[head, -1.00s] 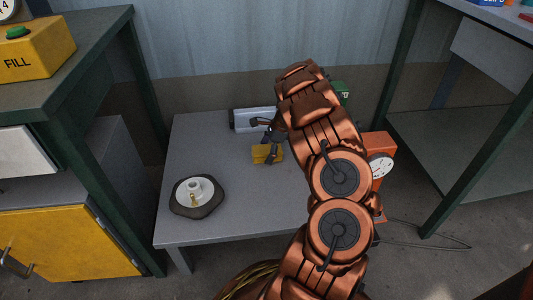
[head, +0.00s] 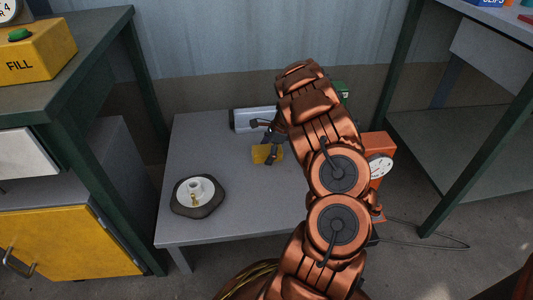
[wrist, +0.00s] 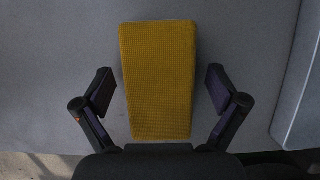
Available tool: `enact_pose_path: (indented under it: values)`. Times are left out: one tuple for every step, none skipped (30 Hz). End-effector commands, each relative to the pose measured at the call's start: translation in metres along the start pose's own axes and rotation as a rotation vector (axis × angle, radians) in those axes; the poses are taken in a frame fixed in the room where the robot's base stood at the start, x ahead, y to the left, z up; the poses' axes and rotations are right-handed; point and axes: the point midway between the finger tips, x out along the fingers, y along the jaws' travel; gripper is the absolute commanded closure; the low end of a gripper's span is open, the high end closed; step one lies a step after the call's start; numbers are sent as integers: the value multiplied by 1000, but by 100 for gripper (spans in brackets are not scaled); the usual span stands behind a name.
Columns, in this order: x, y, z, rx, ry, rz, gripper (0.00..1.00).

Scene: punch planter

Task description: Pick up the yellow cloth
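The yellow cloth (wrist: 158,80) lies on the grey table as a folded, waffle-textured rectangle. It also shows in the head view (head: 262,154), partly covered by my gripper. My gripper (wrist: 158,90) is open, with one finger on each side of the cloth and a gap of bare table between each finger and the cloth's edge. In the head view my gripper (head: 270,158) is low over the cloth, and my copper arm reaches in from the lower right. I cannot tell the exact height of the fingertips above the table.
A grey and white device (head: 253,119) stands behind the cloth. A dark plate with a white cup-like part (head: 196,188) sits at the table's front left. An orange box with a dial (head: 380,160) stands right, partly behind my arm. The table's left middle (head: 210,145) is clear.

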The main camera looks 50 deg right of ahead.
Motion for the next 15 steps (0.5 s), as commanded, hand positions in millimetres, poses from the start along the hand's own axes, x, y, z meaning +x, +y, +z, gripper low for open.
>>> enact_pose_path:
  values:
    - [0,0,0,0,0,0,11]
    - [0,0,0,0,0,0,15]
    - [0,0,0,0,0,0,19]
    - [0,0,0,0,0,0,22]
    - [0,0,0,0,0,0,25]
    - [0,0,0,0,0,0,29]
    - [0,0,0,0,0,0,32]
    - [0,0,0,0,0,0,35]
    - [0,0,0,0,0,0,40]
    - [0,0,0,1,0,0,43]
    - [0,0,0,1,0,0,46]
    - [0,0,0,1,0,0,50]
    - [0,0,0,1,0,0,53]
    - [0,0,0,1,0,0,56]
    - [0,0,0,1,0,0,60]
